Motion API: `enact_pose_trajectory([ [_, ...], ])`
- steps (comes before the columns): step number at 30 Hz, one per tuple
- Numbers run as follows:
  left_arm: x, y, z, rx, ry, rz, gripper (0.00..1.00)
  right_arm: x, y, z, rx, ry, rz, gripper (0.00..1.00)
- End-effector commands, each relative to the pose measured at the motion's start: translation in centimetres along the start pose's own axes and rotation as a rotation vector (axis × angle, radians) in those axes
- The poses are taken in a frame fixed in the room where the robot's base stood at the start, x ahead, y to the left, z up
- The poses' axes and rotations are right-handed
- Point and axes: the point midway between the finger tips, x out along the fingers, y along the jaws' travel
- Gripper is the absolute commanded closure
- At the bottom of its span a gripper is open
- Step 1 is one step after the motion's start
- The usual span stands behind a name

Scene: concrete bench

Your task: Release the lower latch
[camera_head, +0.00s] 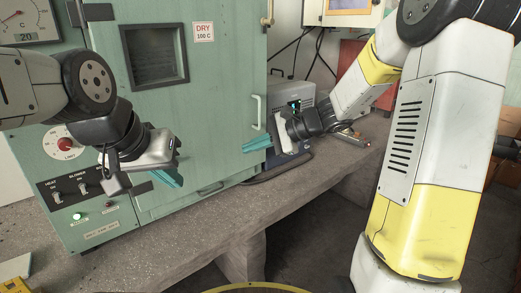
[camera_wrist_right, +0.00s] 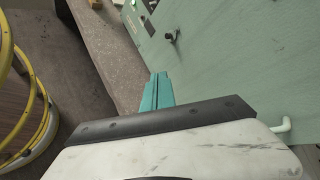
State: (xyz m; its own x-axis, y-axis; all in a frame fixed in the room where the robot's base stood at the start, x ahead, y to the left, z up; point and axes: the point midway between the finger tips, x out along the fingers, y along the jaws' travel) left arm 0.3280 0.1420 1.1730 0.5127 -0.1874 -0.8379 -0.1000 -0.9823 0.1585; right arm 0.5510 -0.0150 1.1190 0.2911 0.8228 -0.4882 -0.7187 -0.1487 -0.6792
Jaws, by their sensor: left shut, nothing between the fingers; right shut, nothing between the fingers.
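The green oven cabinet has a closed door (camera_head: 215,95) with a dark window and a white handle (camera_head: 257,111); the handle also shows in the right wrist view (camera_wrist_right: 281,127). A latch (camera_head: 267,20) sits high on the door's right edge. I cannot make out the lower latch; the low right edge is partly covered by my right gripper. My right gripper (camera_head: 257,143) is shut and empty, its teal fingertips in front of the door's right edge below the handle. They also show in the right wrist view (camera_wrist_right: 158,92). My left gripper (camera_head: 168,178) is shut and empty before the door's lower left.
The control panel (camera_head: 80,190) has switches and a lit green lamp. A grey device (camera_head: 295,95) stands on the concrete bench (camera_head: 235,215) behind my right gripper. Cables hang at the back. The bench front is mostly clear. A yellow ring (camera_wrist_right: 35,70) is below the bench.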

Motion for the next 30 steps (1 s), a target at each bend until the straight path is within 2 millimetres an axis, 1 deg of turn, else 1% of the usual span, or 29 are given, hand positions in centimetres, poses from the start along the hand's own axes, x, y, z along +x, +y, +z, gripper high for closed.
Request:
enact_pose_trajectory([
  [1, 0.0, 0.0, 0.0, 0.0, 0.0, 0.0, 1.0, 1.0, -0.5, -1.9, 0.084, -0.017, -0.042, 1.0],
  [3, 0.0, 0.0, 0.0, 0.0, 0.0, 0.0, 1.0, 2.0, -1.5, -4.3, 0.196, -0.038, -0.111, 1.0],
  [5, 0.0, 0.0, 0.0, 0.0, 0.0, 0.0, 1.0, 2.9, -2.2, -6.6, 0.293, -0.053, -0.173, 1.0],
  [6, 0.0, 0.0, 0.0, 0.0, 0.0, 0.0, 1.0, 3.4, -2.6, -8.2, 0.358, -0.061, -0.215, 1.0],
  [8, 0.0, 0.0, 0.0, 0.0, 0.0, 0.0, 1.0, 4.0, -3.0, -10.9, 0.456, -0.071, -0.278, 1.0],
  [9, 0.0, 0.0, 0.0, 0.0, 0.0, 0.0, 1.0, 4.5, -3.1, -12.7, 0.521, -0.078, -0.321, 1.0],
  [11, 0.0, 0.0, 0.0, 0.0, 0.0, 0.0, 1.0, 5.0, -3.2, -15.4, 0.618, -0.085, -0.387, 1.0],
  [12, 0.0, 0.0, 0.0, 0.0, 0.0, 0.0, 1.0, 5.3, -3.1, -17.3, 0.679, -0.088, -0.43, 1.0],
  [14, 0.0, 0.0, 0.0, 0.0, 0.0, 0.0, 1.0, 5.7, -2.8, -19.9, 0.765, -0.089, -0.49, 1.0],
  [15, 0.0, 0.0, 0.0, 0.0, 0.0, 0.0, 1.0, 5.8, -2.5, -21.6, 0.818, -0.089, -0.528, 1.0],
  [18, 0.0, 0.0, 0.0, 0.0, 0.0, 0.0, 1.0, 6.2, -1.7, -25.0, 0.926, -0.087, -0.608, 1.0],
  [21, 0.0, 0.0, 0.0, 0.0, 0.0, 0.0, 1.0, 6.3, -0.9, -27.4, 0.998, -0.084, -0.664, 1.0],
  [24, 0.0, 0.0, 0.0, 0.0, 0.0, 0.0, 1.0, 6.4, -0.5, -28.7, 1.038, -0.081, -0.695, 1.0],
  [27, 0.0, 0.0, 0.0, 0.0, 0.0, 0.0, 1.0, 6.3, -0.3, -29.1, 1.052, -0.08, -0.707, 1.0],
  [30, 0.0, 0.0, 0.0, 0.0, 0.0, 0.0, 1.0, 6.3, -0.3, -29.2, 1.052, -0.079, -0.708, 1.0],
])
